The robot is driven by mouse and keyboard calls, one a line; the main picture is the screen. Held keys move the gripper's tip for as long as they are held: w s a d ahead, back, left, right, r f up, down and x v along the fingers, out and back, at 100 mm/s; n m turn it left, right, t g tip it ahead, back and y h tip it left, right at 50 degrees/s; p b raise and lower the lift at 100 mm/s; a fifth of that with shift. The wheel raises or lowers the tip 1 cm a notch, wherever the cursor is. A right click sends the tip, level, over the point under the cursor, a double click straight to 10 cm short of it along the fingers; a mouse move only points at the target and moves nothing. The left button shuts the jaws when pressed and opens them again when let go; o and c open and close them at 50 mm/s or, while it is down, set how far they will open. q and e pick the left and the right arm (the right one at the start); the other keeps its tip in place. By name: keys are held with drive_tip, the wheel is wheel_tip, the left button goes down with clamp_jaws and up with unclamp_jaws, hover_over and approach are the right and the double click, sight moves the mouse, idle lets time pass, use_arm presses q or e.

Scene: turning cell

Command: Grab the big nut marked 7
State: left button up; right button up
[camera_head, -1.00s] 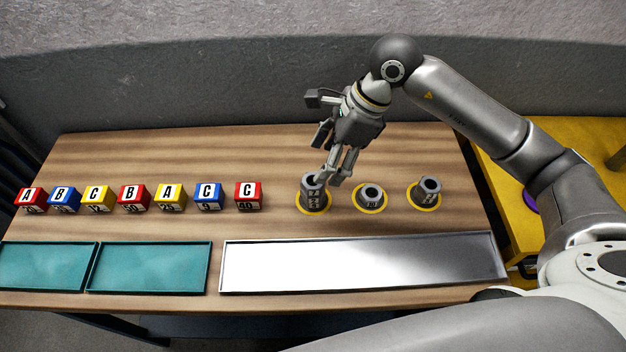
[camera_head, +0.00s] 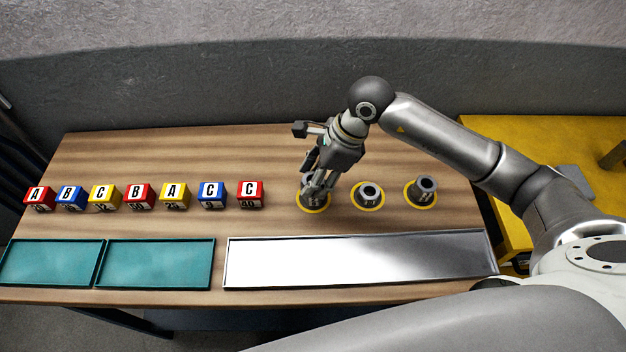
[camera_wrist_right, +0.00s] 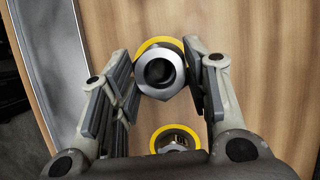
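Three dark grey hex nuts stand on yellow rings on the wooden table: a left one (camera_head: 313,201) partly hidden by my gripper, a middle one (camera_head: 369,193) and a right one (camera_head: 425,188). I cannot read clearly which bears the 7. My right gripper (camera_head: 318,187) points down at the left nut. In the right wrist view a nut (camera_wrist_right: 160,72) on its yellow ring lies between the spread fingers of this gripper (camera_wrist_right: 163,90), and the right finger is very near it. A second nut (camera_wrist_right: 174,143) shows partly below. My left gripper is out of view.
A row of lettered cubes (camera_head: 139,196) stands left of the nuts. Two teal trays (camera_head: 155,264) and a long shiny metal tray (camera_head: 360,260) lie along the front. A yellow surface (camera_head: 540,140) is at the right. The table behind the cubes is clear.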

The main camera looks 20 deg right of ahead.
drive_tip(key=c, duration=0.6)
drive_tip(key=shift+o, duration=0.2)
drive_tip(key=shift+r, duration=0.1)
